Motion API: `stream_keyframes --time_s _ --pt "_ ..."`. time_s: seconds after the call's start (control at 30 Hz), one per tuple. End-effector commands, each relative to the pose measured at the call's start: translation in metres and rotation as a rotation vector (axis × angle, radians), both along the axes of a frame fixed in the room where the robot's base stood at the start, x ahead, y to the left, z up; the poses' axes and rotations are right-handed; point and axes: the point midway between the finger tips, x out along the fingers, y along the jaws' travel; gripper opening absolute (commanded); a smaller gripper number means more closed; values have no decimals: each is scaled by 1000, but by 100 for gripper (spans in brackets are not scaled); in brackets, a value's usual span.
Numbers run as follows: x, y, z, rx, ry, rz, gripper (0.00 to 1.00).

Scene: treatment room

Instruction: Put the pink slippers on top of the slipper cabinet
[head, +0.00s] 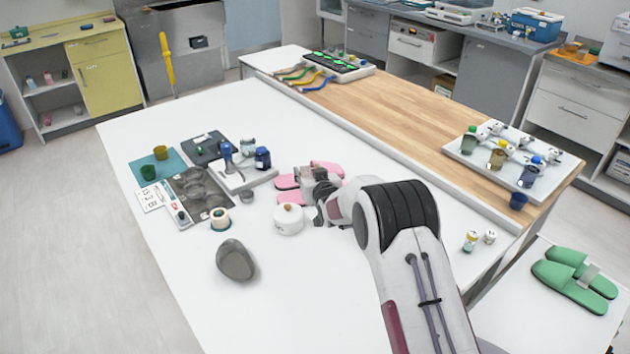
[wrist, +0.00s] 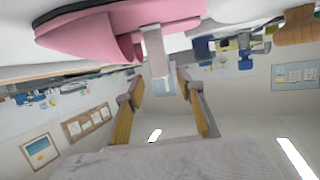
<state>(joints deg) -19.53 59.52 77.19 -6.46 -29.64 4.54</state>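The pink slippers (head: 327,168) lie on the white table (head: 330,280) in the head view, partly hidden by my gripper (head: 312,181). In the wrist view a pink slipper (wrist: 100,32) fills the top, with a pale grey band (wrist: 155,52) around it. My gripper (wrist: 161,84) has its two fingers apart, with the end of the band near the gap between the tips. Contact cannot be told. A low white top (head: 535,325) at the lower right carries green slippers (head: 575,278) with a similar band; it looks like the slipper cabinet.
A white lidded pot (head: 289,220) stands close beside my gripper. A grey oval object (head: 236,261), a tape roll (head: 220,219) and a blue-lidded jar (head: 263,158) are to the left. Small bottles (head: 472,241) stand near the table's right edge. The table front is mostly clear.

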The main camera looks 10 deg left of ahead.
Motion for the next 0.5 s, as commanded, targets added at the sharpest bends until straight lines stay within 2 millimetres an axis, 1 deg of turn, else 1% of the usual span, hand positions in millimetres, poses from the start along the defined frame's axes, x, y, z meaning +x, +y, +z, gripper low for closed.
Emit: stream_keyframes --time_s 0.5 --pt "-36 -15 12 0 1 0 38"
